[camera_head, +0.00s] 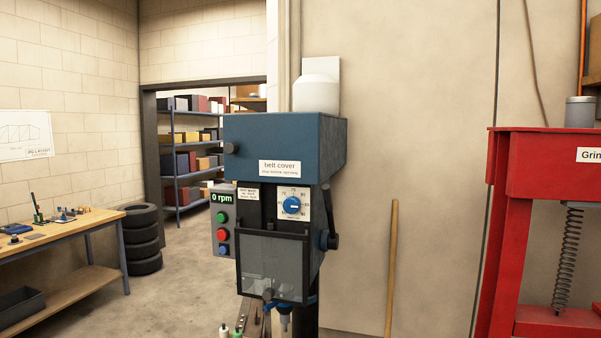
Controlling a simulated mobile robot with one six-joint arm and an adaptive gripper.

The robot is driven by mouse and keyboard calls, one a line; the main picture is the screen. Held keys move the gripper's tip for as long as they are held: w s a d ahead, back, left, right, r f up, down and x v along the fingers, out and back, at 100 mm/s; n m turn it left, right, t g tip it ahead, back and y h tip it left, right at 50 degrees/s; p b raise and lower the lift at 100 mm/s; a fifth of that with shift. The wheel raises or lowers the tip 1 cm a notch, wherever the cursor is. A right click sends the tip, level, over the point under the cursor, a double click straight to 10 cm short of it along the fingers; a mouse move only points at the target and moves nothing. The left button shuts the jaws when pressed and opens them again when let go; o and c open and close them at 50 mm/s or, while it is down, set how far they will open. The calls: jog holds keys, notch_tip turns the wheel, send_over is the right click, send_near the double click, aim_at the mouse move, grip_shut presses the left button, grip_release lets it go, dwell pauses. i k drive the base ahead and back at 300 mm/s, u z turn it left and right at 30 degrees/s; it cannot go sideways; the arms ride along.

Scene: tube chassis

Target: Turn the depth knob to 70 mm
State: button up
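The depth knob (291,205) is a round blue knob with a light pointer mark. It sits on a white square dial plate (304,192) on the front of the drill press (244,150). The plate has numbers around the knob; 75 at the top and 90 at the right seem readable, the rest are too small. The exact setting cannot be read. My gripper is not in view.
A clear guard (270,264) hangs below the dial. A dark lever (331,225) stands right of it. A control box (222,222) reads 0 rpm at the left. A red press (503,230) stands right; a workbench (70,228) left.

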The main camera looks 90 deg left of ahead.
aim_at(291, 205)
jog(key=u, duration=0.05)
jog(key=i, duration=0.85)
jog(key=u, duration=0.2)
jog(key=k, duration=0.15)
jog(key=u, duration=3.35)
